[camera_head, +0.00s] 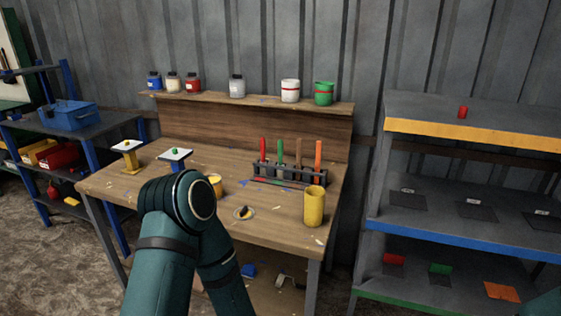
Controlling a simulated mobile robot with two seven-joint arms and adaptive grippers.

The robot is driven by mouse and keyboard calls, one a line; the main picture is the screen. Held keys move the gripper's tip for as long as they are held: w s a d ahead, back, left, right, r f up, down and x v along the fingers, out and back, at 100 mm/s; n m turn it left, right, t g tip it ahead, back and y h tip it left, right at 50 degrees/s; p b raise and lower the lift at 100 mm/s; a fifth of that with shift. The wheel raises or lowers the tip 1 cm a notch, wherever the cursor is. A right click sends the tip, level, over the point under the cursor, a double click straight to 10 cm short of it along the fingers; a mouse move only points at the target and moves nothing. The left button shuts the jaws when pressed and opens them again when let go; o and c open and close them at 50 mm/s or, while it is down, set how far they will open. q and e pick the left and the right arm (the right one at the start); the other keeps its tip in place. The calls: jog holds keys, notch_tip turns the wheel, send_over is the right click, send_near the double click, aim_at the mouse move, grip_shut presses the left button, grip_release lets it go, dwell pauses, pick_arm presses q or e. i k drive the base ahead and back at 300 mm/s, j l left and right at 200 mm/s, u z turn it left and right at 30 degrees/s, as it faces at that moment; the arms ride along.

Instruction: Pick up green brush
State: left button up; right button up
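A dark rack (290,175) on the wooden workbench holds several upright tools with coloured handles. The green one (280,152), which looks like the green brush, stands second from the left, between a red handle (263,150) and a brown handle (298,153). An orange handle (318,160) is at the right end. The lower part of the green brush is hidden by the rack. My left arm's bent teal elbow rises in front of the bench, left of the rack. Neither of my grippers shows in this view.
A yellow cup (315,206) stands in front of the rack's right end. Two small stands, one yellow (130,160) and one blue (175,161), are at the bench's left. Jars line the ledge (260,101) above. A grey shelf unit (470,190) stands right of the bench.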

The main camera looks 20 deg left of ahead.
aim_at(279, 173)
jog(key=u, duration=1.15)
jog(key=i+l+u, duration=0.2)
jog(key=i, duration=0.15)
